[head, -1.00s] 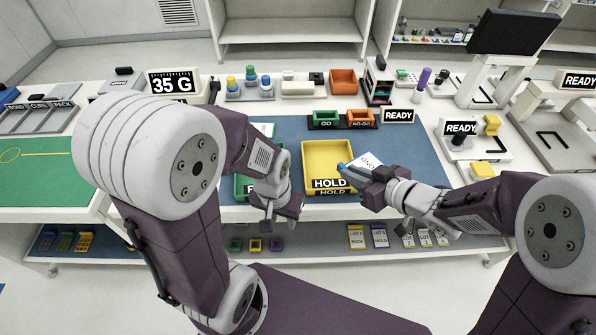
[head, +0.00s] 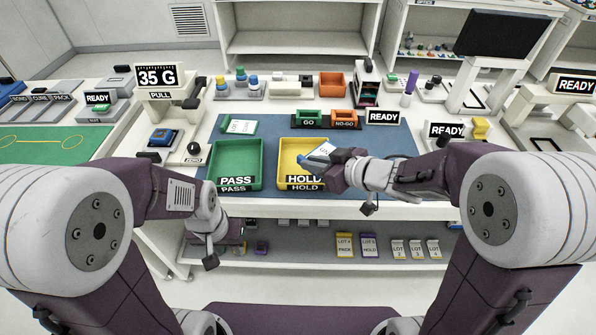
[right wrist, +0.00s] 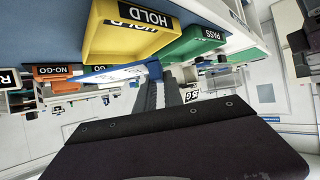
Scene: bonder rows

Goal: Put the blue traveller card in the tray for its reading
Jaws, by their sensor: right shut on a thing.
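The traveller card (head: 321,150), white with a blue edge, is held in my right gripper (head: 334,164), over the right part of the yellow HOLD tray (head: 287,160). In the right wrist view the card (right wrist: 105,77) lies along the jaws below the HOLD tray (right wrist: 130,45) in the picture. The green PASS tray (head: 235,147) stands to the left and looks empty. The display (head: 161,75) reads 35 G. My left gripper (head: 210,258) hangs in front of the bench, below the PASS tray; its jaws are too unclear to judge.
A green-edged card (head: 240,126) lies on the blue mat (head: 390,145) behind the PASS tray. Small GO (head: 307,118) and NO-GO (head: 345,118) bins stand at the back. A pull tester (head: 168,130) with a blue part is at left.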

